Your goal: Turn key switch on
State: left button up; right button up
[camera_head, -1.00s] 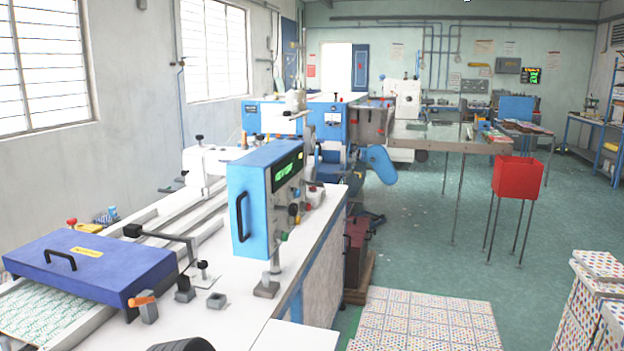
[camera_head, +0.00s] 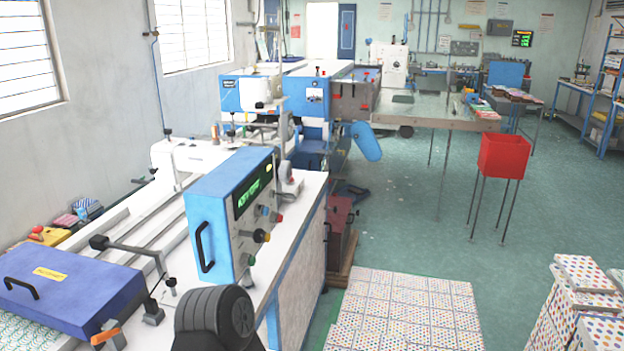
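A blue control box (camera_head: 208,200) with a black handle stands at the end of the white machine bed, left of centre. Its right-facing panel has a lit green display (camera_head: 253,192). Below the display are small controls, including a dark knob (camera_head: 261,236) and a green button (camera_head: 250,260). I cannot tell which control is the key switch, or its position. A dark, rounded, ribbed part of one of my arms (camera_head: 215,312) rises from the bottom edge in front of the box. Neither gripper's fingers are in view.
A blue-purple cover (camera_head: 75,300) lies on the bed at left, with a dark bracket arm (camera_head: 130,248) beside it. Stacked patterned tiles (camera_head: 405,310) occupy the floor at right of the bed. A red bin (camera_head: 503,155) stands farther back. Green floor between is clear.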

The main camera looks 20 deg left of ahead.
aim_at(283, 195)
jog(key=i+z, duration=0.15)
jog(key=i, duration=1.55)
jog(key=i+j, duration=0.15)
jog(key=i, duration=0.55)
jog(key=i+j, duration=0.1)
jog(key=i, duration=0.65)
jog(key=i+j, duration=0.15)
jog(key=i, duration=0.55)
jog(key=i+z, duration=0.4)
jog(key=i+j+z, duration=0.1)
jog(key=i+z, duration=0.3)
jog(key=i, duration=0.2)
jog(key=i+u, duration=0.15)
jog(key=u, duration=0.25)
jog(key=i+l+u, duration=0.15)
jog(key=u, duration=0.65)
jog(key=l+u, duration=0.15)
jog(key=u, duration=0.75)
jog(key=l+u, duration=0.15)
jog(key=u, duration=0.75)
jog(key=l, duration=0.1)
